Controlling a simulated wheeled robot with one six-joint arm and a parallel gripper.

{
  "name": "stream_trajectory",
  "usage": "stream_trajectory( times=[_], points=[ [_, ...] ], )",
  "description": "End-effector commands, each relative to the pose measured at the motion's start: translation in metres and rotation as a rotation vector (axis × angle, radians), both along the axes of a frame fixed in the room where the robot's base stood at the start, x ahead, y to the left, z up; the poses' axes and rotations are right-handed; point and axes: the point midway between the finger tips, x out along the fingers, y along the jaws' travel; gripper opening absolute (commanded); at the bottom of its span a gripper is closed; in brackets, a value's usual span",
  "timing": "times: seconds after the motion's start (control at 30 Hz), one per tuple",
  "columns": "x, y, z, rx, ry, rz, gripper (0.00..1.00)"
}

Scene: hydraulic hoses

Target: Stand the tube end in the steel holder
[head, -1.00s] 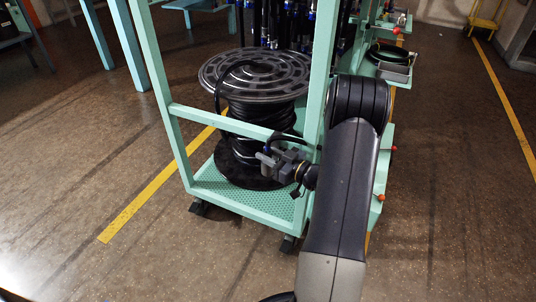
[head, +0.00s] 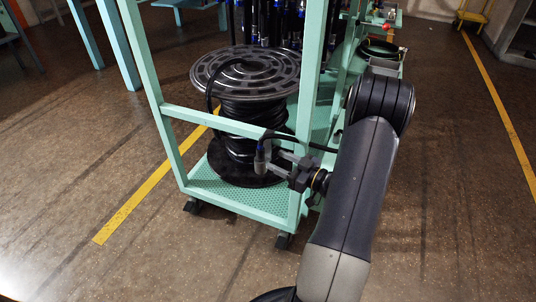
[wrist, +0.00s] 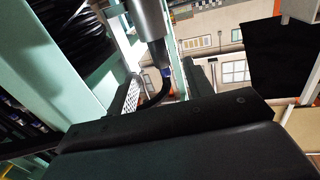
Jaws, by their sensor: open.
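A grey metal cylinder (head: 261,160), which looks like the steel holder, stands upright by the cart's front crossbar. The black tube's end (head: 267,136), with a blue band, appears to stand in its top, and the tube arches away to the right. My gripper (head: 276,160) is open just right of the cylinder, its fingers pointing left. In the wrist view the cylinder (wrist: 151,20) hangs from the top of the picture; the blue band (wrist: 166,72) and curved tube show below it, between the open fingers (wrist: 160,88). The exact seating depth is hidden.
The green cart frame (head: 230,123) has a crossbar and a post close to my gripper. A large hose reel (head: 240,78) stands on its perforated deck (head: 235,197). Several hoses hang behind.

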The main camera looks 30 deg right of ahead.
Motion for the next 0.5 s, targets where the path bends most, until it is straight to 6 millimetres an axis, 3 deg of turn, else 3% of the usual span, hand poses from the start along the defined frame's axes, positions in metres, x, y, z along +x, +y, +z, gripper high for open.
stream_trajectory(
  times=[0.2,0.5],
  points=[
    [-0.025,-0.013,0.001,0.000,0.000,-0.001,0.49],
    [-0.031,-0.015,0.000,0.000,0.000,0.001,0.49]
  ],
)
